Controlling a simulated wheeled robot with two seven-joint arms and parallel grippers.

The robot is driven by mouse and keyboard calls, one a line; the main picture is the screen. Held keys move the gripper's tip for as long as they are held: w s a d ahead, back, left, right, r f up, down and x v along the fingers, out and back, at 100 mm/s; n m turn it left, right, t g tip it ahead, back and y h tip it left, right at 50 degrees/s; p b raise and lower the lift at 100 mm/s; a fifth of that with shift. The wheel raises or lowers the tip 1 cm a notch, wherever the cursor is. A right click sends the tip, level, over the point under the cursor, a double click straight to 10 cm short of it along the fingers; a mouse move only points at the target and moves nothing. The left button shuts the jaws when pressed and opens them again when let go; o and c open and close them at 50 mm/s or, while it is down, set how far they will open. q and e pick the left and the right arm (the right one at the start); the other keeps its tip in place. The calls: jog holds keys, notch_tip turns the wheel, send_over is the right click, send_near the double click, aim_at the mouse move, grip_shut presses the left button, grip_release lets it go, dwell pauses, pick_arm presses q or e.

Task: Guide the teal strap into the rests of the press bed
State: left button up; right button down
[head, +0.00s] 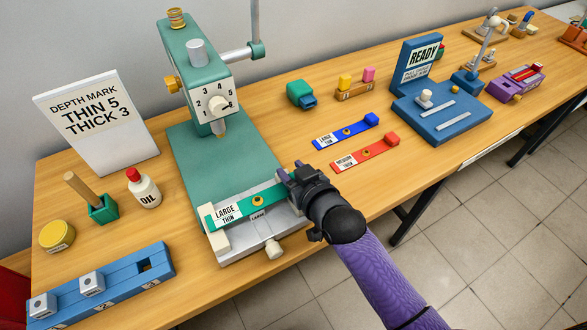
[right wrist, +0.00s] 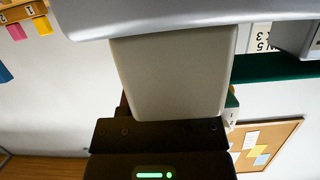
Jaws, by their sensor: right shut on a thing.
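The teal strap (head: 240,207), labelled LARGE THIN with a brass dot, lies lengthwise over the front of the press bed (head: 262,228). Its left end is at the pale left rest (head: 215,241); I cannot tell whether it is seated there or just above it. My right gripper (head: 288,178) is shut on the strap's right end, at the bed's right side, and hides that end and whatever rest is under it. In the right wrist view, a pale block (right wrist: 172,75) stands in front of the dark gripper body, and the strap is not clearly seen. My left gripper is not in view.
The green press (head: 195,70) with its numbered dial rises behind the bed. Blue (head: 346,131) and red (head: 365,153) straps lie to the right. An oil bottle (head: 143,188), a sign (head: 97,122) and a blue block holder (head: 110,287) stand left. A blue READY fixture (head: 440,115) is farther right.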

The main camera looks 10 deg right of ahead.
jog(key=shift+s+a+f, duration=0.1)
jog(key=shift+s+a, duration=0.05)
jog(key=shift+a, duration=0.3)
jog(key=shift+f, duration=0.2)
jog(key=shift+c, duration=1.1)
grip_release()
jog(key=shift+o, duration=1.1)
